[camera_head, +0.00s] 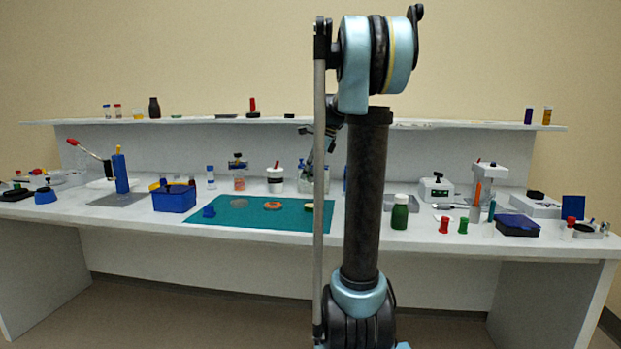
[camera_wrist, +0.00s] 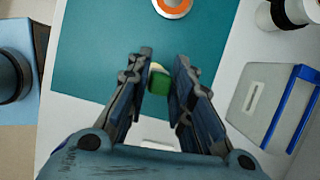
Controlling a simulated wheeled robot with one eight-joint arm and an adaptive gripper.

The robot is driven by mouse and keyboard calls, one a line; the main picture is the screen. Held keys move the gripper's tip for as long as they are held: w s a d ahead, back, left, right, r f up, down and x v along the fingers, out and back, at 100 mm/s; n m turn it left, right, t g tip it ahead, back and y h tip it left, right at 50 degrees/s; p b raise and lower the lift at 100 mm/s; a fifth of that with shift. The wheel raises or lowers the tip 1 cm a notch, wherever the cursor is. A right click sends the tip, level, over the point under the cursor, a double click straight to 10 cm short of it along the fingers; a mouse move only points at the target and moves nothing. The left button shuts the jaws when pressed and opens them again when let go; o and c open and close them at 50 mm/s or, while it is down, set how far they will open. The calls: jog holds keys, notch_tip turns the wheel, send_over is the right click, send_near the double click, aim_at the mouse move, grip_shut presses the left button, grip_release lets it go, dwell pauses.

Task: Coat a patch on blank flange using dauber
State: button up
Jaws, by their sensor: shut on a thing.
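My gripper (camera_wrist: 160,85) is closed in the wrist view on a small green piece with a pale top (camera_wrist: 158,79), which I take for the dauber; most of it is hidden between the fingers. It is over the teal mat (camera_wrist: 105,45). An orange ring-like disc with a pale centre (camera_wrist: 172,4) lies on the mat, ahead of the fingertips and apart from them. In the head view the mat carries this orange disc (camera_head: 272,206) and a flat grey disc (camera_head: 239,202). I cannot tell which is the blank flange. My arm hides part of the mat there.
A blue bin (camera_head: 174,198) stands left of the mat, and a green bottle (camera_head: 400,211) stands right of it. A blue block (camera_head: 208,211) sits on the mat's left part. Jars stand behind the mat. In the wrist view a blue-edged box (camera_wrist: 262,100) is at right.

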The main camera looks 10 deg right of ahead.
jog(key=shift+d+f, duration=0.1)
jog(key=shift+d, duration=0.1)
jog(key=shift+d+f, duration=0.1)
jog(key=shift+f, duration=3.45)
jog(key=shift+s+f, duration=0.1)
jog(key=shift+f, duration=0.4)
jog(key=shift+r, duration=0.15)
jog(key=shift+r, duration=3.4)
jog(key=shift+s, duration=0.1)
